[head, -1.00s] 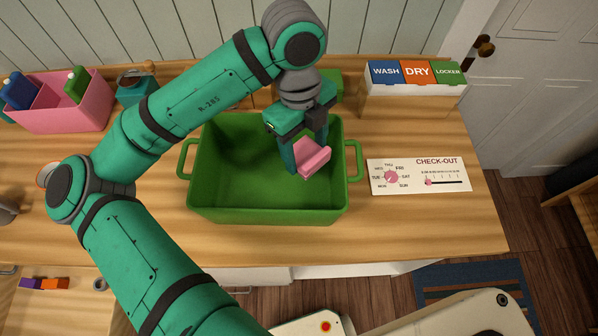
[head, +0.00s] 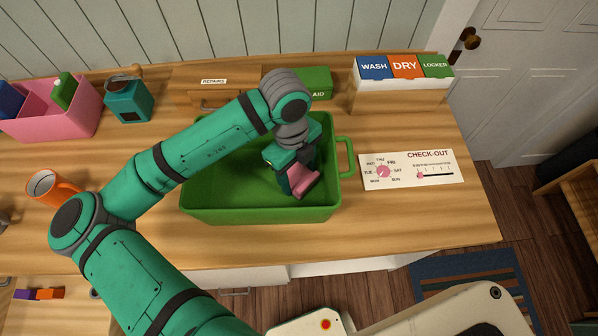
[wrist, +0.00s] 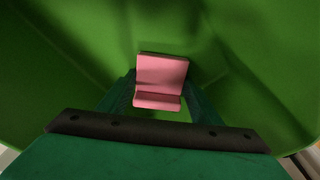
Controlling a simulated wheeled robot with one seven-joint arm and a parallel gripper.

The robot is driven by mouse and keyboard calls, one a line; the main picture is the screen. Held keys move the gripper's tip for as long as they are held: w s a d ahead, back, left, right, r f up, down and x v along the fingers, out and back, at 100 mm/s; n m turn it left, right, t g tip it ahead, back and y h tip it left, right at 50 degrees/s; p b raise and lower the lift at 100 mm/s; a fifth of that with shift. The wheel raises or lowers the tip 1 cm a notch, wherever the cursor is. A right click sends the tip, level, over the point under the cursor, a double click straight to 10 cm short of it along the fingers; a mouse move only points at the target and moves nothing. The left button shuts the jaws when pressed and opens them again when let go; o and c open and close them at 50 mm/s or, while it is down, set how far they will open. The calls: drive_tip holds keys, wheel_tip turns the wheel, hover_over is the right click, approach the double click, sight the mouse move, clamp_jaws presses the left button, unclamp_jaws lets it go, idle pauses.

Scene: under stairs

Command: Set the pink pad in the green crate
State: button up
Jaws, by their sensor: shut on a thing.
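The green crate (head: 215,205) stands on the wooden counter, open at the top, with its right handle in view. My gripper (head: 299,186) is down inside the crate, towards its right side. It is shut on the pink pad (head: 306,184), which is tilted in the head view. In the wrist view the pink pad (wrist: 161,74) sits between the two fingers (wrist: 159,100), with the green crate walls (wrist: 60,60) around it. I cannot tell whether the pad touches the crate floor. My arm hides the crate's left back part.
A pink bin (head: 50,122) and a teal canister (head: 127,100) stand at the back left. An orange mug (head: 52,188) is at the left. A check-out board (head: 412,170) lies right of the crate. A wash, dry and locker box (head: 402,92) stands behind it.

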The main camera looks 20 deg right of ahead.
sight(294, 175)
drive_tip(key=shift+f, duration=0.15)
drive_tip(key=o, duration=1)
drive_tip(key=shift+o, duration=0.2)
wheel_tip(294, 175, up, 12)
drive_tip(key=w, duration=0.1)
drive_tip(key=shift+w+a, duration=0.15)
drive_tip(key=shift+a, duration=0.15)
drive_tip(key=f, duration=0.4)
drive_tip(key=s+f, duration=0.1)
drive_tip(key=f, duration=0.7)
drive_tip(key=shift+s+d, duration=0.15)
drive_tip(key=shift+d, duration=0.1)
drive_tip(key=shift+r, duration=1.1)
